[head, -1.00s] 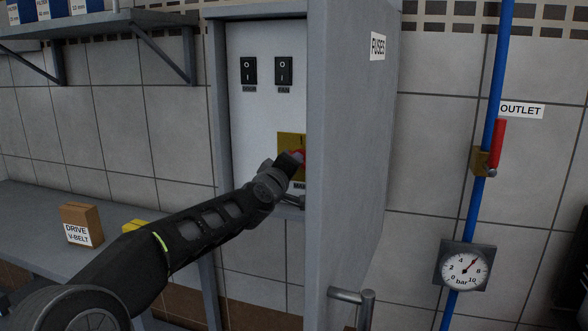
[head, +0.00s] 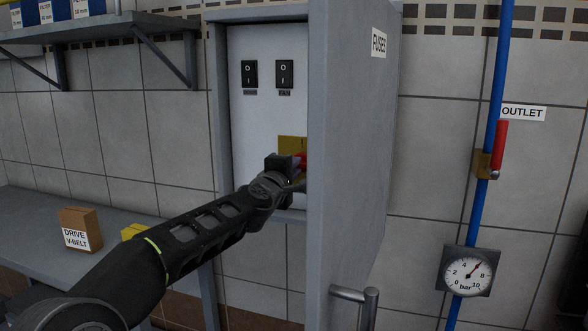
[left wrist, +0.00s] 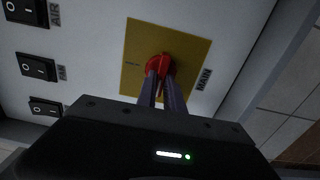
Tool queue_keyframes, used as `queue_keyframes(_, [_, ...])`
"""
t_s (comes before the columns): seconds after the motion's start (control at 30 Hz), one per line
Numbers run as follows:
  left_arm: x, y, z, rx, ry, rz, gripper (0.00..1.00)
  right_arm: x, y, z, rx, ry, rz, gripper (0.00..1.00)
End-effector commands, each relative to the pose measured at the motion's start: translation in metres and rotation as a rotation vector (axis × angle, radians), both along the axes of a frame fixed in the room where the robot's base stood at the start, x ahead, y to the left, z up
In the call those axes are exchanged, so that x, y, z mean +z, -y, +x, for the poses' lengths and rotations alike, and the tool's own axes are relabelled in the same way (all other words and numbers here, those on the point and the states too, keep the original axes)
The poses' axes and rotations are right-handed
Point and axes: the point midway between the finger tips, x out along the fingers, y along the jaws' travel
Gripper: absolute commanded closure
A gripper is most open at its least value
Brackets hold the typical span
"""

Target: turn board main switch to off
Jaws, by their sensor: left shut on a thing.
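The main switch is a red rotary knob (left wrist: 160,68) on a square yellow plate (left wrist: 140,36), labelled MAIN, with a line mark on the opposite side. In the head view the knob (head: 301,161) and plate (head: 291,145) are partly hidden by my gripper and the grey cabinet panel. My left gripper (left wrist: 163,80) is shut on the red knob, one finger on each side of it. It also shows in the head view (head: 293,166), against the lower part of the board. The knob's exact angle is hard to tell behind the fingers. My right gripper is not in view.
Black rocker switches for AIR (left wrist: 25,10) and FAN (head: 284,74) sit on the same board. The tall grey panel labelled FUSES (head: 350,180) stands close right of my gripper, with a handle below. A shelf (head: 110,22) is at upper left, a bench (head: 40,215) below.

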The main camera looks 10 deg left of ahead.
Motion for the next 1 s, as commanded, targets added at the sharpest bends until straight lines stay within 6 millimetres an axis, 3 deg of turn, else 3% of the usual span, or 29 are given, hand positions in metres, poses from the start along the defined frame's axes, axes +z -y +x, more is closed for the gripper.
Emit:
queue_keyframes(0.27, [-0.002,0.0,0.0,-0.001,-0.003,-0.004,1.0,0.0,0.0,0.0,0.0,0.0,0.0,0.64])
queue_keyframes(0.3, [-0.002,0.0,0.0,-0.001,-0.003,-0.004,0.86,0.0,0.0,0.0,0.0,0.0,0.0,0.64])
queue_keyframes(0.53, [-0.001,0.0,0.0,0.0,-0.002,-0.002,0.67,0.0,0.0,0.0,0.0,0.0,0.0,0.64])
queue_keyframes(0.83, [-0.001,0.0,-0.001,0.0,0.0,-0.001,0.66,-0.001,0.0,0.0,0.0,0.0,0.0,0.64])
queue_keyframes(1.0, [-0.001,-0.002,-0.015,0.001,0.001,-0.001,0.66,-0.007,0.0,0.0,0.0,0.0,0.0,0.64])
